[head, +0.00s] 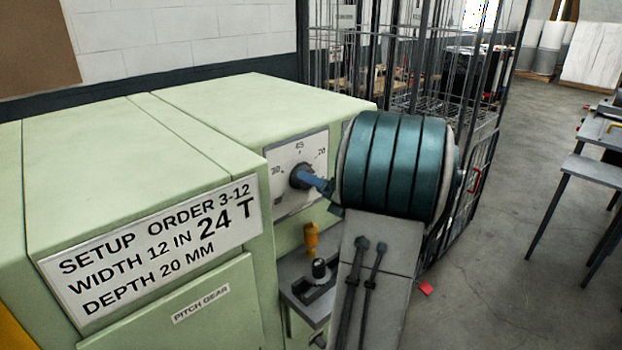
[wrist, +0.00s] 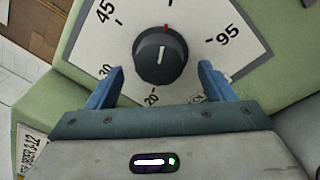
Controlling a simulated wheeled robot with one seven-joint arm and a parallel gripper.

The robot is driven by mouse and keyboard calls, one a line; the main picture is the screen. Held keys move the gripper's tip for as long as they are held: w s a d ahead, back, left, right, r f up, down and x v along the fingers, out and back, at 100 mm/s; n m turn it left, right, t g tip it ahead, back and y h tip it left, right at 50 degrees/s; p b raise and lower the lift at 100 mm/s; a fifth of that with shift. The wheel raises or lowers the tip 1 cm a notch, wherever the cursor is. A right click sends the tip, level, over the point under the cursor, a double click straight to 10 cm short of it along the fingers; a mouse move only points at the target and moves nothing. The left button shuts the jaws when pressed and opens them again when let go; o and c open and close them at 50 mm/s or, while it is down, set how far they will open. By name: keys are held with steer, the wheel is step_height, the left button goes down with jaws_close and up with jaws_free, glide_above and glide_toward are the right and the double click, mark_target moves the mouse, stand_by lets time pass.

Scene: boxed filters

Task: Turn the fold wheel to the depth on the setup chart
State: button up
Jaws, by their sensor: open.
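The setup chart (head: 155,245) on the pale green machine reads order 3-12, width 12 in, depth 20 mm and a large 24 T. The fold wheel is a dark round knob (wrist: 160,55) on a white dial plate (wrist: 205,20); the wrist view shows 20, 30, 45 and 95. A white line on the knob points up in the picture, towards a red mark at its rim. My gripper (wrist: 162,68) is open, its blue fingers on either side of the knob's lower part, with gaps showing. In the head view, a blue finger partly covers the knob (head: 301,176).
Below the dial, a yellow handle (head: 311,240) and a small black knob (head: 320,268) stand on a grey ledge. A panel labelled pitch gear (head: 201,303) is below the chart. A wire cage (head: 480,150) stands behind my arm.

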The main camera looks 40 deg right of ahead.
steer(key=shift+w+a, duration=0.2)
steer(key=shift+w, duration=1)
steer(key=c, duration=1)
steer(key=shift+o, duration=0.2)
